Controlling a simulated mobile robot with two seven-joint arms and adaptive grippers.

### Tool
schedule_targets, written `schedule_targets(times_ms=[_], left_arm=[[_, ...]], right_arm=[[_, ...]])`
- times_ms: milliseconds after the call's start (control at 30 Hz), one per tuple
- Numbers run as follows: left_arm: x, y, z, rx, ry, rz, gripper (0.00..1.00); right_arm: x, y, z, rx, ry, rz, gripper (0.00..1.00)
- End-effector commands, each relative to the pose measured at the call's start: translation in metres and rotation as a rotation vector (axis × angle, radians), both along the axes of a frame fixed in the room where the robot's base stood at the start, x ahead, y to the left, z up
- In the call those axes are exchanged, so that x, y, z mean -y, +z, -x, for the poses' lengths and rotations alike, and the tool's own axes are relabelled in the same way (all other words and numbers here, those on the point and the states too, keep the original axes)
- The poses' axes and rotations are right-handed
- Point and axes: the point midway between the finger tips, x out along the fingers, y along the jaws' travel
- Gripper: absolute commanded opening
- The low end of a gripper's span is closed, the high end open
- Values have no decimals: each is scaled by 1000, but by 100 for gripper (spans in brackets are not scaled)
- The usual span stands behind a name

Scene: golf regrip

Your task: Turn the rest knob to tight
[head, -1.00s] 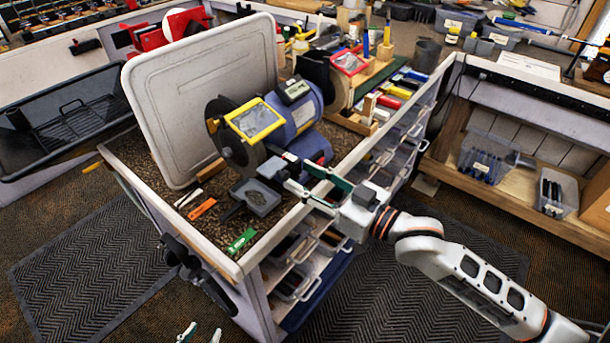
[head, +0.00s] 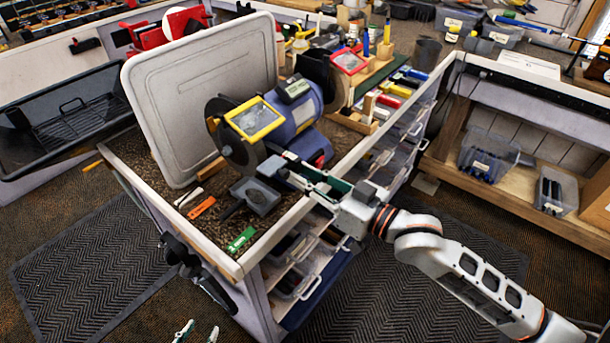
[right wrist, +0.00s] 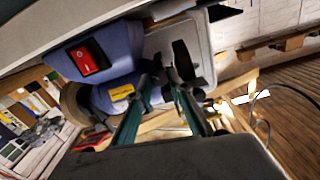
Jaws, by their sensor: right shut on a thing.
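The blue bench grinder (head: 304,107) stands on the cart top, with a yellow-framed shield (head: 254,120) over its front wheel (head: 238,157). In the right wrist view the green-and-black fingers (right wrist: 160,82) point toward the grinder's blue housing (right wrist: 112,58). My left gripper (head: 198,334) shows only its separated tips at the bottom edge, open and empty.
A grey tray with a handle (head: 257,197), an orange tool (head: 202,207) and a green tool (head: 241,239) lie on the cart top. A large pale lid (head: 200,90) stands upright behind the grinder. Drawers (head: 295,279) fill the cart's side below my right arm.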

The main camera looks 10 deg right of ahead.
Motion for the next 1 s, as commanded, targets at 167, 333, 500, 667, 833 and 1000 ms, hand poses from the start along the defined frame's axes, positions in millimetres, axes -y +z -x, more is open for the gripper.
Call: schedule_targets(times_ms=[167,333,500,667,833,1000], left_arm=[[3,0,0,0,3,6,37],[6,1,0,-1,8,13,37],[3,-2,4,-8,5,7,37],[3,-1,3,-5,4,7,37],[3,-1,2,-3,4,6,37],[3,0,2,-3,4,6,37]], right_arm=[[0,0,0,1,0,1,37],[0,0,0,1,0,1,37],[2,0,2,1,0,2,37],[16,-2,16,-1,0,4,37],[41,-2,41,-4,1,4,37],[64,-2,64,-4,1,4,37]])
